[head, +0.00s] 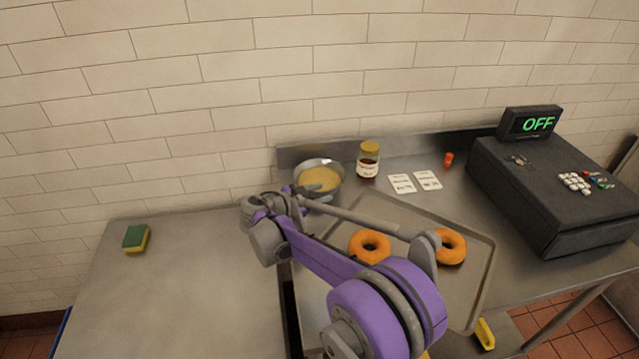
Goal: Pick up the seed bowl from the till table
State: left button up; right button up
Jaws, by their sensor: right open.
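The seed bowl (320,179) is a round metal bowl with pale yellow contents. It stands at the back left of the metal till table (449,205), near the backsplash. My right gripper (297,199) is at the bowl's front left side, at the end of my purple and grey arm. The gripper is open, but its fingers are small and partly hidden by the wrist, so I cannot tell whether they touch the bowl. The arm covers part of the bowl's front. My left gripper is not in view.
A tray (478,290) with two orange bagels (369,247) lies in front of the bowl. A black till (555,195) fills the right. The left counter holds only a sponge (136,238).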

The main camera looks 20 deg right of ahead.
aim_at(335, 188)
jog(key=x, duration=0.7)
jog(key=shift+w+d+f, duration=0.1)
jog(key=shift+w, duration=0.1)
grip_shut()
jog(key=shift+s, duration=0.1)
dwell(1.0)
